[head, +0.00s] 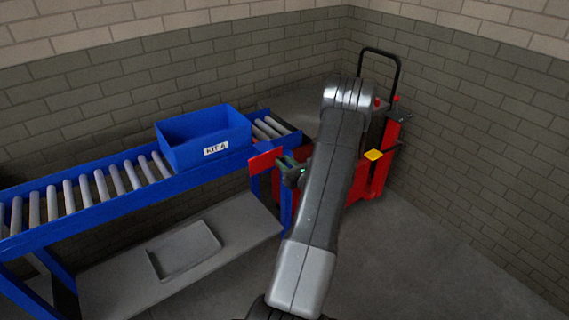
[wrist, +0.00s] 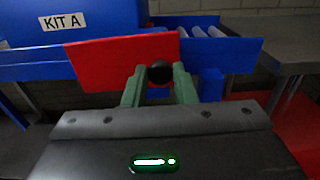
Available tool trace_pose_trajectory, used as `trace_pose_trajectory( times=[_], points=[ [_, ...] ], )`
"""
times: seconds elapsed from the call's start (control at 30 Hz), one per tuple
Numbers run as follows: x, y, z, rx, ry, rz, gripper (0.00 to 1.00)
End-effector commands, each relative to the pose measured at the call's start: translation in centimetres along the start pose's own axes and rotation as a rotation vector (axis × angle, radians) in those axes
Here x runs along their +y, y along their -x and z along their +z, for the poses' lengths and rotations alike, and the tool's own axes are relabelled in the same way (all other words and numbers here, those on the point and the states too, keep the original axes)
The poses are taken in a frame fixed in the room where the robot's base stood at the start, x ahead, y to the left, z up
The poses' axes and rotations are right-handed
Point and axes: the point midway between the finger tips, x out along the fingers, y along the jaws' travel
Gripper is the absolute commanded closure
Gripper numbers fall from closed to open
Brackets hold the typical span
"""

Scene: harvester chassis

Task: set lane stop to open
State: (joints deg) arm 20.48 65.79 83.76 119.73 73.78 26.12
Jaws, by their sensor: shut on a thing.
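The lane stop is a flat red plate (wrist: 105,62) with a round black knob (wrist: 160,71), at the end of the blue roller conveyor. The red plate (head: 264,160) also shows in the head view, at the conveyor's right end. In the wrist view it stands slightly tilted, beside and partly over a blue end panel (wrist: 228,54). My gripper (wrist: 160,76) is shut on the black knob, with one green finger on each side of it. In the head view my gripper (head: 289,168) is beside the plate's right edge, its fingertips partly hidden.
A blue bin marked KIT A (head: 178,155) sits on the conveyor rollers (head: 115,180), left of the plate. A red cart (head: 378,180) with a black handle and yellow block stands behind my arm. A grey lower shelf (head: 120,290) lies under the conveyor. Floor at right is clear.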

Motion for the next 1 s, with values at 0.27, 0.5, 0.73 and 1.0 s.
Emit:
trace_pose_trajectory(
  times=[0.27,0.5,0.73,1.0],
  points=[
    [-0.2,6.7,-0.5,0.0,0.001,-0.006,1.0],
    [-0.1,9.9,-0.1,-0.001,0.001,-0.003,1.0],
    [0.0,10.1,0.0,-0.001,0.0,-0.001,1.0],
    [0.0,10.0,0.0,0.0,0.0,-0.001,0.57]
  ],
)
